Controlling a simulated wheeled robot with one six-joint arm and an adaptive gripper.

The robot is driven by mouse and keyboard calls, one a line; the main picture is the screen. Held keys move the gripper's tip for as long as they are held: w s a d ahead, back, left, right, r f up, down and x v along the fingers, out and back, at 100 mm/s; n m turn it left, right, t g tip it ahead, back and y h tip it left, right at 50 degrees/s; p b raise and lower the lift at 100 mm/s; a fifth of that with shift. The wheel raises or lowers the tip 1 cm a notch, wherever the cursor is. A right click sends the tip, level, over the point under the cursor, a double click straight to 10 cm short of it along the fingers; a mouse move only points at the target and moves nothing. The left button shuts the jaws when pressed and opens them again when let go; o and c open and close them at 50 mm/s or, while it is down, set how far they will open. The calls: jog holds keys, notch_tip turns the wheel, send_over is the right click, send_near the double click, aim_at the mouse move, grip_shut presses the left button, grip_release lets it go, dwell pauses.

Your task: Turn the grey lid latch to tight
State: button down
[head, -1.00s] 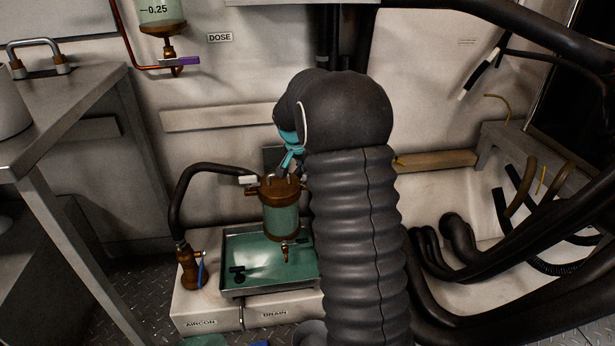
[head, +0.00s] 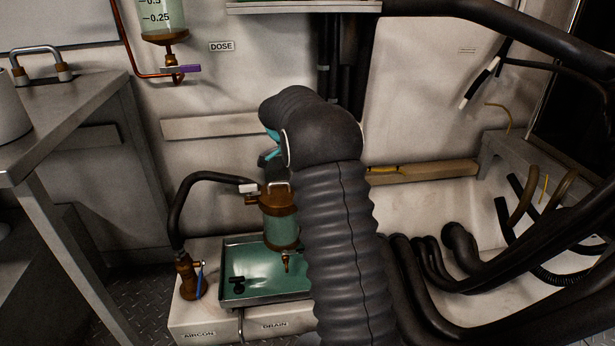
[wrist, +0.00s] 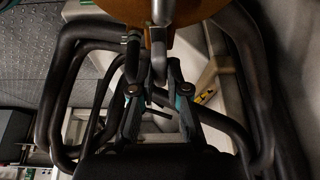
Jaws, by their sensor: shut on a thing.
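The brass-topped vessel (head: 280,226) with a clear green body stands over the green drip tray (head: 237,259). Its brass lid shows at the top of the wrist view (wrist: 190,12), with grey metal parts in front. My gripper (wrist: 155,72) is below the lid there, its two fingers closed in around the grey lid latch (wrist: 158,50). In the head view my dark sleeved arm covers the vessel's right side. Only teal bits of my gripper (head: 272,153) show above the lid, and the latch is hidden there.
A black hose (head: 184,196) arcs from the vessel to a brass valve (head: 188,277) with a blue handle. A metal bench (head: 70,115) stands at left. Thick dark pipes (head: 440,270) crowd the right. A dosing cylinder (head: 163,22) hangs above on the wall.

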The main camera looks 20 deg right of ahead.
jog(key=shift+w+a+m, duration=0.1)
jog(key=shift+a+m, duration=0.05)
jog(key=shift+m, duration=0.35)
jog(key=c, duration=1.2)
grip_release()
jog(key=shift+o, duration=0.2)
jog(key=v, duration=1.2)
jog(key=shift+w, duration=0.15)
